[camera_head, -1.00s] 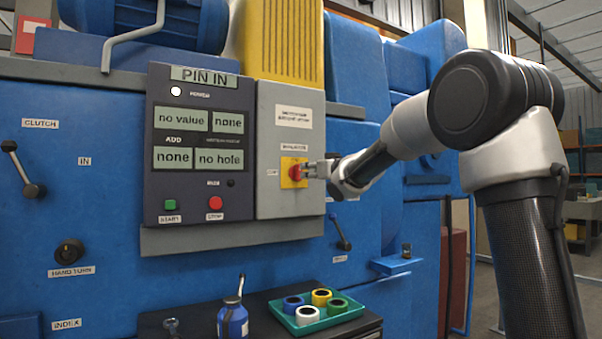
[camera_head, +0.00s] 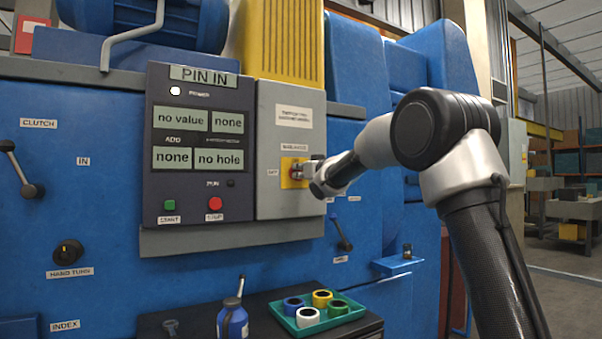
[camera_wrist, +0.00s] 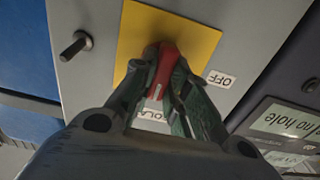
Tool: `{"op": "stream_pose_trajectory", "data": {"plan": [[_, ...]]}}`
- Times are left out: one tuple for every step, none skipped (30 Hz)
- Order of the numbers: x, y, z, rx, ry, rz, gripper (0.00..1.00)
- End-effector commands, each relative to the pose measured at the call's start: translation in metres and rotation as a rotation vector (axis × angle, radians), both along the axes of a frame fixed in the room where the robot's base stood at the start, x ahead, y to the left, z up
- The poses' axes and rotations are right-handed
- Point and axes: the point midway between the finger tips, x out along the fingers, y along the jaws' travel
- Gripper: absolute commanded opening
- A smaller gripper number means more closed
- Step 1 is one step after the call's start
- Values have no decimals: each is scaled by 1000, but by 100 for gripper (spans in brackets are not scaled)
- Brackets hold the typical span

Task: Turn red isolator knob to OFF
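The red isolator knob (camera_wrist: 164,64) sits on a yellow square plate on the grey box; in the head view the plate (camera_head: 287,183) shows, with the knob mostly hidden behind my gripper. My gripper (camera_head: 303,172) reaches the knob from the right. In the wrist view my gripper's fingers (camera_wrist: 162,80) lie on either side of the knob and appear closed against it. The OFF label (camera_wrist: 221,79) is right of the plate in the wrist view, and a small label (camera_head: 272,172) is left of it in the head view. The knob's exact angle is hard to tell.
A dark panel (camera_head: 240,95) with displays, a green button (camera_head: 169,205) and a red button (camera_head: 215,204) adjoins the grey box (camera_head: 265,120). A lever (camera_head: 341,232) stands below right. A green tray (camera_head: 352,314) with colored rings and a blue bottle (camera_head: 232,321) are below.

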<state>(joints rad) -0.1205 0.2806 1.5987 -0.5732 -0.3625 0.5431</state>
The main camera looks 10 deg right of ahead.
Motion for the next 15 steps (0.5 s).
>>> {"op": "stream_pose_trajectory", "data": {"plan": [[0, 0, 0, 0, 0, 0, 0], [0, 0, 0, 0, 0, 0, 0], [0, 0, 0, 0, 0, 0, 0], [0, 0, 0, 0, 0, 0, 0], [0, 0, 0, 0, 0, 0, 0], [0, 0, 0, -1, 0, 0, 0], [0, 0, 0, -3, -1, 0, 0], [0, 0, 0, -6, -2, 0, 0], [0, 0, 0, -10, -3, 0, 0], [0, 0, 0, -16, -5, 0, 0], [0, 0, 0, -23, -7, 0, 0], [0, 0, 0, -33, -11, 0, 0], [0, 0, 0, -44, -14, 0, 0], [0, 0, 0, -55, -18, 0, 0], [0, 1, 0, -73, -24, 0, 0]]}}
